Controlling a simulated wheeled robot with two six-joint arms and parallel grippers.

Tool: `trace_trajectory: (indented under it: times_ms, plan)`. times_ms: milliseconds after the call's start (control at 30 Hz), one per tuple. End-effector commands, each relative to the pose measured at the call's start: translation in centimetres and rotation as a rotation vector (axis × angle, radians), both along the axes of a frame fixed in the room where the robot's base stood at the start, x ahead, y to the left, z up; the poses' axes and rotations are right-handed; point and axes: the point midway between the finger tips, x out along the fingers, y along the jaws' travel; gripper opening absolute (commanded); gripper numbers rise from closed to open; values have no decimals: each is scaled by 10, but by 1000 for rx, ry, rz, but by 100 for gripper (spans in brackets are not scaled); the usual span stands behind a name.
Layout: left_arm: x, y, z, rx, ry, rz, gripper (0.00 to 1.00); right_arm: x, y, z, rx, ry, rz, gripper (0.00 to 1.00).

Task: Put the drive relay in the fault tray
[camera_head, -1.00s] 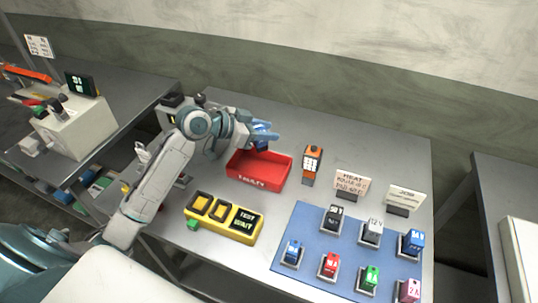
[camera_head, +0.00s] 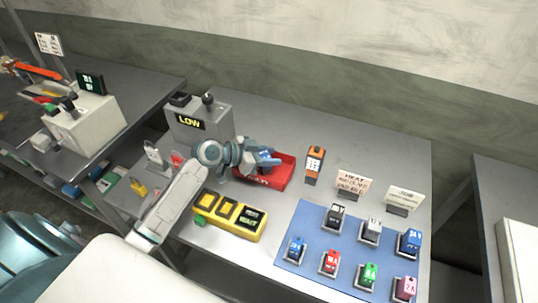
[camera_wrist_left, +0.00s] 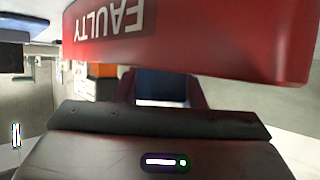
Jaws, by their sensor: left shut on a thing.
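The red fault tray (camera_head: 282,172) stands mid-bench in the head view, with its left part hidden behind my left gripper (camera_head: 268,158). In the left wrist view its wall (camera_wrist_left: 215,40) is close above the gripper and carries upside-down "FAULTY" lettering. My left gripper is over or just beside the tray's left part, shut on a small dark blue block, taken as the drive relay (camera_wrist_left: 160,88). The block is mostly hidden by the fingers and its label cannot be read. Whether it touches the tray cannot be told. My right gripper is not in view.
A blue mat (camera_head: 313,238) at the right holds several coloured blocks. A yellow button box (camera_head: 230,216) stands in front of the tray, an orange meter (camera_head: 314,165) to its right, and a grey box reading "LOW" (camera_head: 212,122) behind left. Two signs stand behind the mat.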

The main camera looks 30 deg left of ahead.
Motion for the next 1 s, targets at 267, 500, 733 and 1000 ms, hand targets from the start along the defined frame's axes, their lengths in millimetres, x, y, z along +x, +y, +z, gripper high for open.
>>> trace_trajectory:
  times_ms: [267,500,733,1000]
  plan:
    - [0,0,-3,1,1,0,58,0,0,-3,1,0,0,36]
    - [0,0,-3,1,1,0,58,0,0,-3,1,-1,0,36]
    - [-6,7,1,6,0,0,58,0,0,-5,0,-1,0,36]
    - [-32,29,17,8,1,-2,58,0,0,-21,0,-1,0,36]
